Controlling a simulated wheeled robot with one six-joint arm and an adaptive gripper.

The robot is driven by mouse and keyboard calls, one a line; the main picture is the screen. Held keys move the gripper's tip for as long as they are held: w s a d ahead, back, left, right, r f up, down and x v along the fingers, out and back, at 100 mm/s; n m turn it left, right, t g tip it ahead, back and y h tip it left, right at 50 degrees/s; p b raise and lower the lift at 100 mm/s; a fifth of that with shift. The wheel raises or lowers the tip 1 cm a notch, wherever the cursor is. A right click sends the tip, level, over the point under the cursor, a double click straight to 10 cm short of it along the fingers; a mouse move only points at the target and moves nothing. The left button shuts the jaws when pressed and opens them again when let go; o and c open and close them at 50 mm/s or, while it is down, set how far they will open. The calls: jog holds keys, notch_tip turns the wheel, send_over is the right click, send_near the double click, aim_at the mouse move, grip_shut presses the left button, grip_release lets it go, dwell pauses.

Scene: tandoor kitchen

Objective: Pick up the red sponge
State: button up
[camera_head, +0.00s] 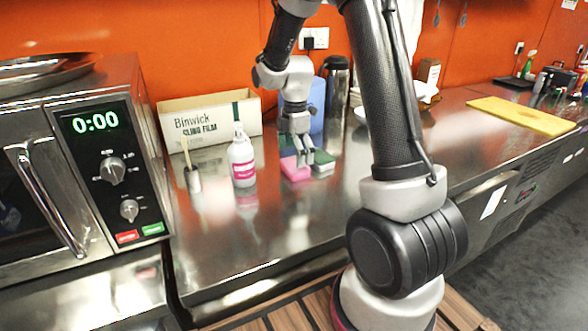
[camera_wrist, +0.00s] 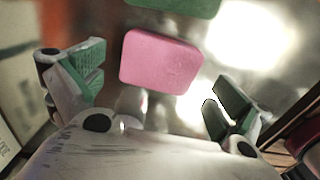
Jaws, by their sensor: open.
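A pink-red sponge (camera_head: 293,170) lies on the steel counter, below and slightly left of my gripper (camera_head: 301,158). In the wrist view the sponge (camera_wrist: 160,62) looks pink, with rounded corners, and lies between the lines of the two fingers. My gripper (camera_wrist: 163,78) is open and empty, its green-padded fingers apart on either side. A green sponge (camera_head: 323,165) lies close on the right of the pink one in the head view. A green piece (camera_wrist: 180,4) also shows at the top of the wrist view. The exact height gap is unclear.
A white spray bottle (camera_head: 242,162) and a small pot with a brush (camera_head: 193,178) stand to the left. A cling film box (camera_head: 210,120) and a dark flask (camera_head: 336,95) stand behind. A microwave (camera_head: 100,150) is far left. The counter in front is clear.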

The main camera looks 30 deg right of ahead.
aim_at(295, 164)
notch_tip(295, 164, down, 4)
jog(key=shift+r, duration=0.1)
jog(key=shift+c, duration=0.2)
jog(key=c, duration=0.5)
jog(key=shift+c, duration=0.2)
notch_tip(295, 164, up, 10)
dwell(0.3)
